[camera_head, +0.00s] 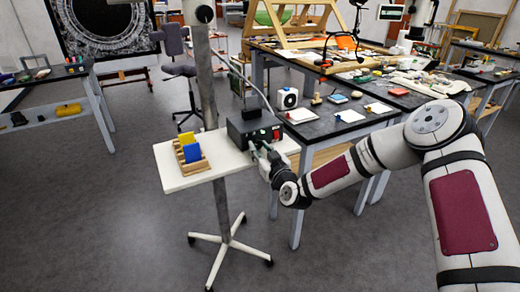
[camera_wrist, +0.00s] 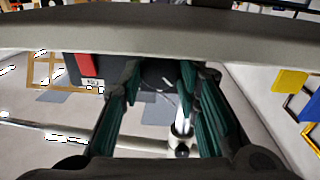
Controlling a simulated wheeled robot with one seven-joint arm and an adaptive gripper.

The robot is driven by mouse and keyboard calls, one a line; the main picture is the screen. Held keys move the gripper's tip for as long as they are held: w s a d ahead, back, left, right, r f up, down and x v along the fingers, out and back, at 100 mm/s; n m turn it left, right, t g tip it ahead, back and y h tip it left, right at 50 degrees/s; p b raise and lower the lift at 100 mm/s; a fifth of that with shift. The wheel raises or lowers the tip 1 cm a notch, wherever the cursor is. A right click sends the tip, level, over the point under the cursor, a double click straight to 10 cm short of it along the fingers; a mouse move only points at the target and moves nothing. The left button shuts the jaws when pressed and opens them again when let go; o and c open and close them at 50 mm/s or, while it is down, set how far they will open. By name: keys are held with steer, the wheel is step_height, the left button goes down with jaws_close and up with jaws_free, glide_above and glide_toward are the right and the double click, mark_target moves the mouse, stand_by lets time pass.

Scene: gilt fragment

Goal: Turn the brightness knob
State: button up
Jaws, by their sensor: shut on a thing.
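A dark box (camera_head: 252,127) with a red switch (camera_head: 276,135) on its front stands on the white shelf of a wheeled stand. In the wrist view the red switch (camera_wrist: 86,65) shows to the left of my fingers. My gripper (camera_head: 259,150) is at the front of the box. In the wrist view my gripper (camera_wrist: 160,78) has its two fingers either side of a dark round knob (camera_wrist: 157,77), shut on it. The fingers partly hide the knob's sides. In the head view my gripper hides the knob, and any mark on it is too small to tell.
A wooden rack (camera_head: 189,158) with blue and yellow cards stands left of the box on the white shelf (camera_head: 168,172). The stand's pole (camera_head: 207,85) rises behind the shelf. A cluttered workbench (camera_head: 335,128) is close on the right. Open floor (camera_head: 110,220) lies to the left.

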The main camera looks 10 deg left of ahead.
steer(key=m, duration=0.4)
steer(key=m+b, duration=0.1)
steer(key=m, duration=0.3)
steer(key=shift+m+g, duration=0.3)
steer(key=shift+m, duration=0.1)
steer(key=shift+r, duration=0.1)
stand_by(0.4)
steer(key=o, duration=1.2)
steer(key=shift+d, duration=0.1)
steer(key=shift+s+d, duration=0.1)
